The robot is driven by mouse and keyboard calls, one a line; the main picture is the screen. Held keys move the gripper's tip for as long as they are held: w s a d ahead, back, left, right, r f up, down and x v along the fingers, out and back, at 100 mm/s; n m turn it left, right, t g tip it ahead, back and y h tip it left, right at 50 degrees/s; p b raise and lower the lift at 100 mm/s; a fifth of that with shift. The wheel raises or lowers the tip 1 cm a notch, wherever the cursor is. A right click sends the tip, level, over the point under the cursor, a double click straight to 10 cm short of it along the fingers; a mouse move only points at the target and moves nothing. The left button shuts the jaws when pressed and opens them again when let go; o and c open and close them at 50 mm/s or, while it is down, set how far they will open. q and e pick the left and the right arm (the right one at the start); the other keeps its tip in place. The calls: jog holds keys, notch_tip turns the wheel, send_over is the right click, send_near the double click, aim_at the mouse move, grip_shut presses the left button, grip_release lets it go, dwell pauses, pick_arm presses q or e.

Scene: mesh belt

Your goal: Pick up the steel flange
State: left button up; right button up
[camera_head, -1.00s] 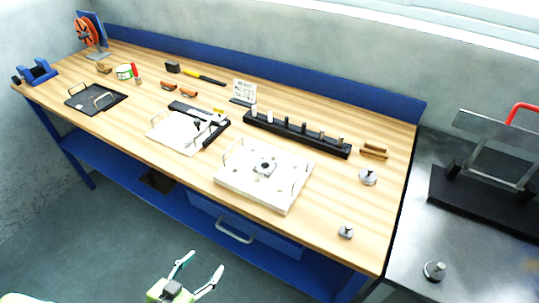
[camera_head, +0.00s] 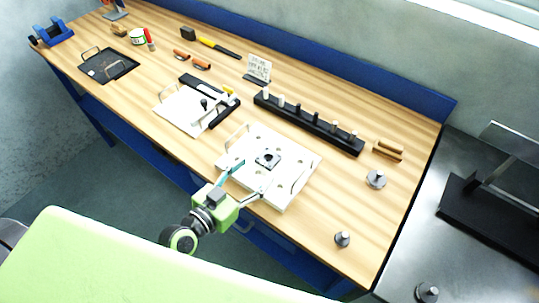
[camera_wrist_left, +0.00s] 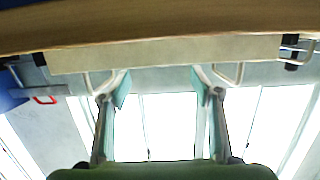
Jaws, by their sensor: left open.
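Three small grey steel pieces, each a round base with a stub on top, stand to the right: one flange-like disc (camera_head: 376,180) near the bench's right end, a smaller piece (camera_head: 342,240) near its front edge, and another (camera_head: 427,293) on the grey table. I cannot tell for sure which is the steel flange. My left gripper (camera_head: 252,179) is open and empty at the front edge of a white plate (camera_head: 289,191), left of all three. Its spread fingers also show in the left wrist view (camera_wrist_left: 162,90). My right gripper is not in view.
The white plate has upright wire handles and a dark square fitting (camera_head: 268,159). Behind it is a black rack of pegs (camera_head: 310,127). A brown block (camera_head: 388,150) lies near the disc. The wood right of the plate is mostly clear.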

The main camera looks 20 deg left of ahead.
aim_at(271, 155)
pick_arm(q)
jog(key=shift+w+d, duration=0.1)
jog(key=shift+w, duration=0.2)
jog(key=p+x, duration=0.1)
jog(key=x, duration=0.3)
jog(key=shift+w+p, duration=0.25)
jog(key=shift+p, duration=0.05)
jog(key=shift+w+f, duration=0.1)
jog(key=shift+w, duration=0.15)
jog(key=shift+s, duration=0.15)
jog(key=shift+c, duration=0.8)
jog(key=c, duration=1.3)
